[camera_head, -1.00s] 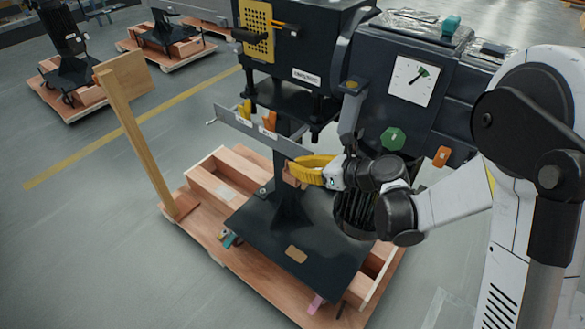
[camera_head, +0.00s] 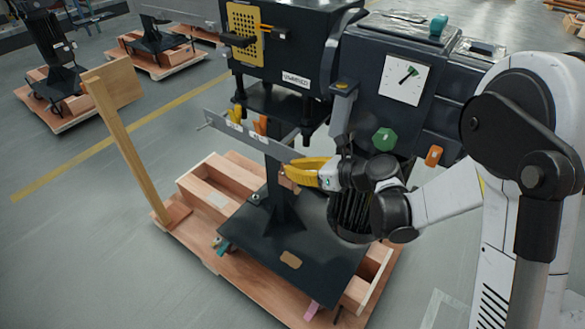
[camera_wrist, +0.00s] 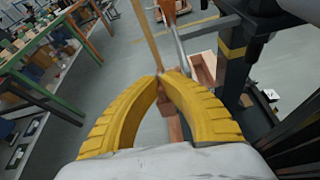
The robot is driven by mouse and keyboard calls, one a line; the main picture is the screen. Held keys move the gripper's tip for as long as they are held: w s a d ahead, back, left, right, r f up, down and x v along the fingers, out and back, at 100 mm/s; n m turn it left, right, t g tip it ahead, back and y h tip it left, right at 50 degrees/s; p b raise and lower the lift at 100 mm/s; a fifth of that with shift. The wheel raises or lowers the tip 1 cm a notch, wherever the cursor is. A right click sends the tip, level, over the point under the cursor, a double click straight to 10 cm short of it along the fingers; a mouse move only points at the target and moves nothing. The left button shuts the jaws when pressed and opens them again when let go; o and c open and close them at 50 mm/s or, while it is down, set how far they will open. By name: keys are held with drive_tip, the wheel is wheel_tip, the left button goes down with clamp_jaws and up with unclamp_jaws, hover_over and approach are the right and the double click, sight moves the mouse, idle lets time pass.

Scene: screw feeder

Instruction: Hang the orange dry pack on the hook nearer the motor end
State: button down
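The orange dry pack (camera_head: 262,125) shows in the head view behind the grey hook rail (camera_head: 250,133), beside a yellow item (camera_head: 237,114). Its hook is hidden, so I cannot tell how it is held. An orange shape (camera_wrist: 168,10) shows at the top of the wrist view, by a grey bar. My gripper (camera_head: 287,169) is near the rail's right end, just below it. In the wrist view the yellow fingers (camera_wrist: 167,78) curve together, with their tips meeting. Nothing is clearly gripped. A brownish patch shows below the tips; I cannot tell if it is crate wood behind.
The dark machine (camera_head: 300,50) stands over the rail, with a dark post below. A wooden post (camera_head: 125,140) rises at left from the wooden pallet (camera_head: 200,250). A green hexagonal knob (camera_head: 384,139) and an orange tag (camera_head: 434,156) are right of my gripper. Floor is clear at left.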

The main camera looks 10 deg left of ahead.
drive_tip(key=c, duration=1.5)
unclamp_jaws()
drive_tip(key=shift+s+r, duration=0.1)
drive_tip(key=shift+c, duration=0.2)
drive_tip(key=shift+d+r, duration=0.15)
drive_tip(key=shift+d, duration=0.35)
drive_tip(key=v, duration=1.1)
drive_tip(key=shift+s, duration=0.3)
drive_tip(key=shift+s+a, duration=0.1)
